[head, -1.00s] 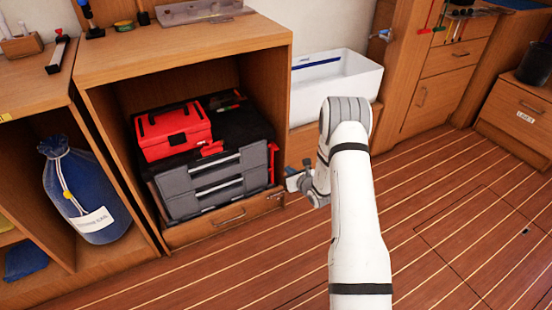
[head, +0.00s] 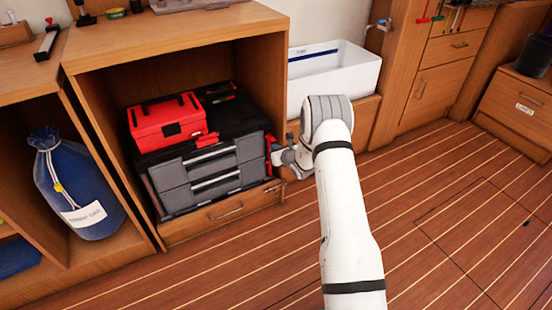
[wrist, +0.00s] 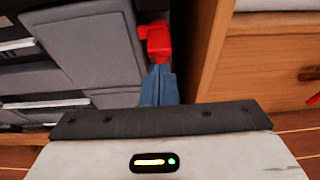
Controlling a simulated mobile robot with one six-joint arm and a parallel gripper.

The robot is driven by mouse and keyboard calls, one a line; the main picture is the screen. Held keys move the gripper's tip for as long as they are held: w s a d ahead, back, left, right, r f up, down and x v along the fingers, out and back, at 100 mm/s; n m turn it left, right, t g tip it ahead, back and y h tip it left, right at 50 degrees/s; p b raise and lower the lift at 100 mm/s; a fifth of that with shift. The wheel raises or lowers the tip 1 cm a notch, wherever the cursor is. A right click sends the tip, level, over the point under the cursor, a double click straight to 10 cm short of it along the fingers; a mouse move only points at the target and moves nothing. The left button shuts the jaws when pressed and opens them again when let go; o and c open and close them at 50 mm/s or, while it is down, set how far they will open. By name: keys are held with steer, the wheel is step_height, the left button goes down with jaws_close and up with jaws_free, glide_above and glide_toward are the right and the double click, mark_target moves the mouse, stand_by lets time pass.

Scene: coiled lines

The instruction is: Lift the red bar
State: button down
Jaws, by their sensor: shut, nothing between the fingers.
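The red bar (head: 269,142) is at the right side of the grey drawer toolbox (head: 203,186), inside the open cabinet bay. In the head view, my gripper (head: 279,157) is right beside it and hides its lower part. In the wrist view, the red bar (wrist: 156,38) stands just ahead of the shut blue-grey fingers (wrist: 159,82). The fingertips overlap its lower end in the picture; I cannot tell whether they touch. Nothing is held between them.
A red case (head: 167,121) sits on top of the toolbox. The wooden cabinet side wall (wrist: 205,50) stands close right of the fingers. A white bin (head: 335,80) is behind the arm to the right.

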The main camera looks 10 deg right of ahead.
steer(key=shift+r, duration=0.5)
steer(key=shift+r+p, duration=0.4)
steer(key=shift+r, duration=1.1)
steer(key=shift+f, duration=0.1)
glide_toward(272, 138)
step_height(272, 138, down, 3)
steer(key=s, duration=0.2)
steer(key=shift+s+d, duration=0.4)
steer(key=shift+s, duration=0.3)
